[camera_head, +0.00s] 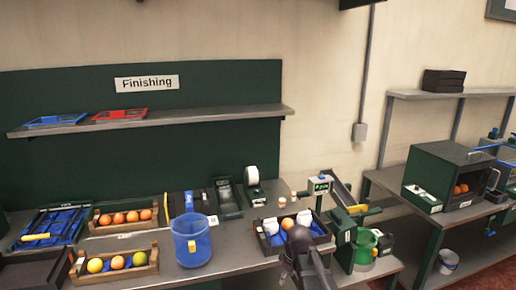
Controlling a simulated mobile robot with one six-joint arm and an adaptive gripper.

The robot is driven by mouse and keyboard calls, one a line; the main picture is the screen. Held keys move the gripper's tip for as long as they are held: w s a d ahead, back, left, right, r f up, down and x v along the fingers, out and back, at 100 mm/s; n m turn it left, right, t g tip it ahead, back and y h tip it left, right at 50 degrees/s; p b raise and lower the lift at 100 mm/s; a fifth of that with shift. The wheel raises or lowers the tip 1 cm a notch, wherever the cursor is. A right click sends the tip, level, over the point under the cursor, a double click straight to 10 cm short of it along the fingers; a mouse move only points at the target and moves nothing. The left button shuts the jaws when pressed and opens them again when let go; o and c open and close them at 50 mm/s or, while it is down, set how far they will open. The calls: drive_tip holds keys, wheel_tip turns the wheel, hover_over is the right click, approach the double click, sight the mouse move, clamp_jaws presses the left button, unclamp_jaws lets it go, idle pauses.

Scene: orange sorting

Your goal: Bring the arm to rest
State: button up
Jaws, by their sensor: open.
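My gripper (299,240) is at the lower middle, at the end of my dark arm that rises from the bottom edge. It is open, and its fingers are small and dark in this view. It overlaps the dark tray (262,243) in the picture, which holds an orange (287,223) and white items. I cannot tell how high the gripper is above the tray. I see nothing held in it.
A wooden crate of oranges (94,225) and a crate of mixed fruit (76,272) stand left on the bench. A blue bin (192,245) stands left of my gripper. A green machine (352,250) stands to its right. A shelf (200,117) hangs above.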

drive_tip(key=s+d+m, duration=0.3)
drive_tip(key=s+m, duration=0.2)
drive_tip(key=s, duration=0.1)
drive_tip(key=s+d+m+g+h, duration=0.1)
drive_tip(key=s+d+m, duration=0.3)
drive_tip(key=s, duration=0.3)
drive_tip(key=shift+d+r+m+h+p, duration=0.15)
drive_tip(key=shift+r+m+h+p, duration=0.15)
drive_tip(key=shift+m, duration=0.1)
